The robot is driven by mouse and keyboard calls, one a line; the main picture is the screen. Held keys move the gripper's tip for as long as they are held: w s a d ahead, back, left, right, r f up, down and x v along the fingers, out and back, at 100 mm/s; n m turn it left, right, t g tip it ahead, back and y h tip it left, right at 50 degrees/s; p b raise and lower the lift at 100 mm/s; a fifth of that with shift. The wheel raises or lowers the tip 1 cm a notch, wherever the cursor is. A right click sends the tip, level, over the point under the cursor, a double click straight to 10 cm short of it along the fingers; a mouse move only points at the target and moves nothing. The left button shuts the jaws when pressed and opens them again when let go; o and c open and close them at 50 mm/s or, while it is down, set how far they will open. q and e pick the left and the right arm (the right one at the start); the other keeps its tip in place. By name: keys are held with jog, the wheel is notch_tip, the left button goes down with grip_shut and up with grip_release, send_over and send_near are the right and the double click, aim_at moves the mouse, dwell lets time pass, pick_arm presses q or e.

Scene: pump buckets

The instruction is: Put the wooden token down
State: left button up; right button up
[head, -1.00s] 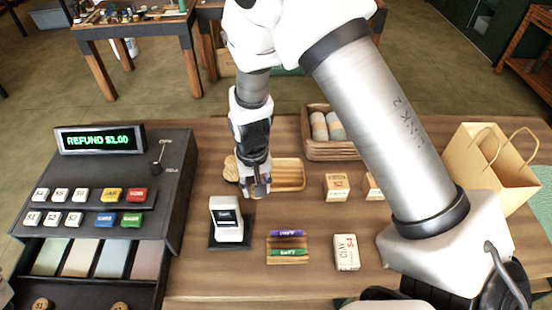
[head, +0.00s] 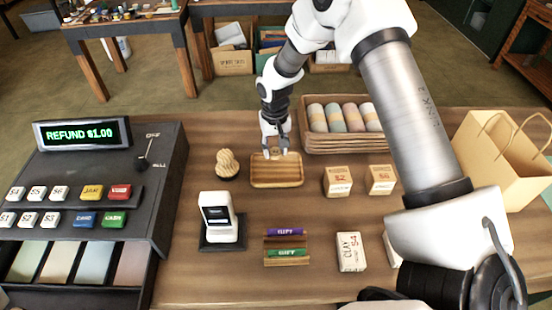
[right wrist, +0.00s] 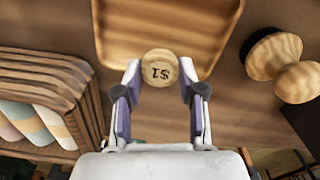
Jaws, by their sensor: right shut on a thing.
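My right gripper (head: 276,150) is shut on the wooden token (right wrist: 160,68), a small round disc marked $1 held between the fingertips. In the head view the gripper is at the far edge of a shallow wooden tray (head: 277,183). In the right wrist view the token overlaps the rim of this tray (right wrist: 103,45). I cannot tell whether the token touches the tray or hangs just above it. The tray looks empty otherwise. My left gripper is not in view.
A wooden-handled brush (head: 227,165) stands left of the tray. A basket of rolls (head: 340,147) is behind right. Small boxes (head: 338,181), a card reader (head: 218,218) and gift-card holder (head: 287,245) stand nearer. The register (head: 85,185) reads REFUND $1.00.

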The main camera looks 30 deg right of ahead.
aim_at(276, 150)
jog(key=shift+w+d+f+b, duration=0.1)
jog(key=shift+d+f+b, duration=0.1)
jog(key=shift+f+b, duration=0.15)
notch_tip(276, 150, down, 3)
jog(key=b, duration=0.3)
jog(key=shift+r, duration=0.1)
jog(key=shift+c, duration=0.3)
jog(key=o, duration=0.8)
jog(key=shift+f, duration=0.2)
jog(key=shift+r, duration=0.1)
